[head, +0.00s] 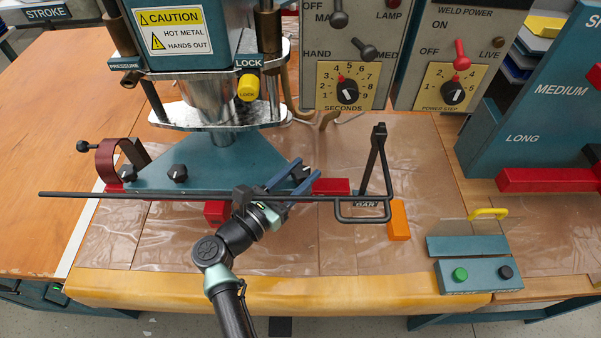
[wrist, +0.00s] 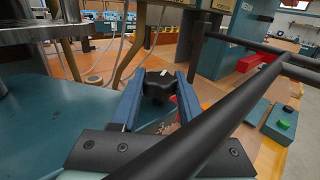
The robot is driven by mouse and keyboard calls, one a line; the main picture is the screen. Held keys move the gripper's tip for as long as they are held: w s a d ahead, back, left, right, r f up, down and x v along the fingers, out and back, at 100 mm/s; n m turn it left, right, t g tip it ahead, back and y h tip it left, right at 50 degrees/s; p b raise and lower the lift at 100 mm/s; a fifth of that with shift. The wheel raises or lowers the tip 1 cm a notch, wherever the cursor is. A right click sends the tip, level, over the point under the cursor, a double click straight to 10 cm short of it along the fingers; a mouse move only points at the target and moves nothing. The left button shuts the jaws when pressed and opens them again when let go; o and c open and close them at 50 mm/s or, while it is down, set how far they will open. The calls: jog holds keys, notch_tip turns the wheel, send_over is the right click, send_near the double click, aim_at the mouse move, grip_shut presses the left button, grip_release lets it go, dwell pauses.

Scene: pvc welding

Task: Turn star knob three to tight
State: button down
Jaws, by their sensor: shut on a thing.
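The teal press base (head: 225,176) carries black star knobs with white marks: one at its left end (head: 127,174), one in its middle (head: 177,172) and star knob three (head: 306,170) at its right end. Star knob three also shows in the wrist view (wrist: 158,86), with a white mark on top. My gripper (head: 304,168) has its two blue fingers on either side of this knob and is shut on it. The fingers (wrist: 160,80) partly hide the knob's sides. I cannot tell how tight the knob is.
A long black bar (head: 130,196) crosses close in front of the base and my gripper, ending in a bent frame (head: 364,218) at right. Red blocks (head: 332,186) and an orange block (head: 399,220) are nearby. The press head (head: 180,35) stands behind. A button box (head: 478,274) sits front right.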

jog(key=shift+c, duration=2)
grip_release()
jog(key=b+v, duration=0.2)
jog(key=v, duration=1.1)
jog(key=shift+b, duration=0.3)
jog(key=shift+d, duration=0.1)
